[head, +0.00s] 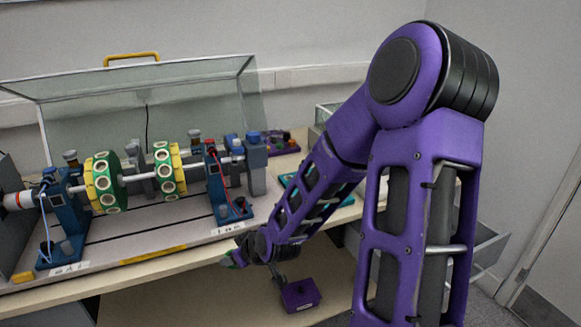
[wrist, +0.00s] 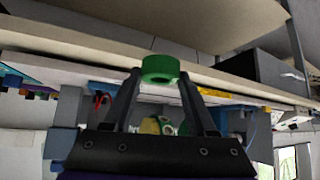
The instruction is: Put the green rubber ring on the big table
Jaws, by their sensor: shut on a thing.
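The green rubber ring (wrist: 160,68) sits between the two dark fingertips of my gripper (wrist: 160,79) in the wrist view. My gripper is shut on it. The table carries a test rig with green-and-yellow discs (head: 104,182) on a shaft between blue bearing stands (head: 65,215).
A clear cover (head: 150,95) with a yellow handle stands open behind the rig. A teal tray (head: 318,195) lies right of the rig, partly behind my arm. A lower shelf (head: 190,303) runs beneath the tabletop. A strip of bare wood runs along the front edge.

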